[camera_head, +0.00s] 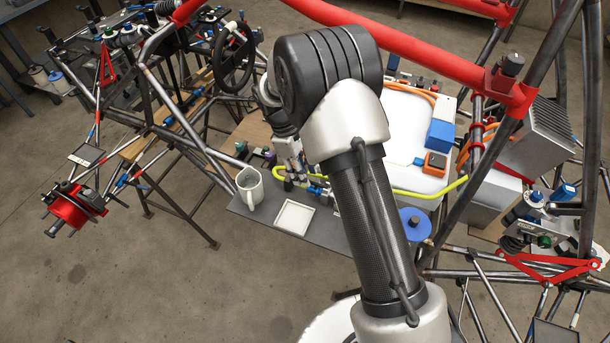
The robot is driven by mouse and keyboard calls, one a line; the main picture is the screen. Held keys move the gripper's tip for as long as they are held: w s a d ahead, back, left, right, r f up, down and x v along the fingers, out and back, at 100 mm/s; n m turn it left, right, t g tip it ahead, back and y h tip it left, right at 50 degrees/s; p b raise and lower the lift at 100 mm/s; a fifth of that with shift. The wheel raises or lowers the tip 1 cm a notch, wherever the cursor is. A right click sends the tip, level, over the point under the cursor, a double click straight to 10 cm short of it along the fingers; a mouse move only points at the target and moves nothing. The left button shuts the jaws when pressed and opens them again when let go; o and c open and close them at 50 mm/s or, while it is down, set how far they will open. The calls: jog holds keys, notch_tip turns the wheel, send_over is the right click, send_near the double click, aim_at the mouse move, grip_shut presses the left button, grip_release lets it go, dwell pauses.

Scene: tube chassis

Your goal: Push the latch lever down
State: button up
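I cannot make out the latch lever for certain in the head view. My arm fills the middle of the picture and hides part of the work area. My gripper (294,178) is small and partly hidden beside the arm, low over the far part of the grey shelf (340,236). It is near a bent yellow-green tube (280,180) and some small fittings. Whether its fingers are apart or touch anything cannot be seen.
A white mug (250,190) and a square white tray (294,217) stand on the shelf. A blue disc (415,224) lies right of my arm. A red tube (425,54) crosses above. Steel frame tubes surround the shelf; open floor lies at the lower left.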

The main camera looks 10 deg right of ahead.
jog(key=v, duration=0.9)
jog(key=shift+r, duration=0.35)
jog(key=shift+w+a, duration=0.1)
jog(key=s+d+r+m+t+y+b, duration=0.25)
jog(key=s+r+m, duration=0.25)
jog(key=s+r, duration=0.75)
jog(key=s+d+m+t+b, duration=0.1)
jog(key=s+m+t, duration=0.3)
jog(key=s, duration=1.4)
jog(key=shift+d+f+m+b, duration=0.15)
jog(key=shift+f+m+b, duration=0.3)
jog(key=shift+m, duration=0.45)
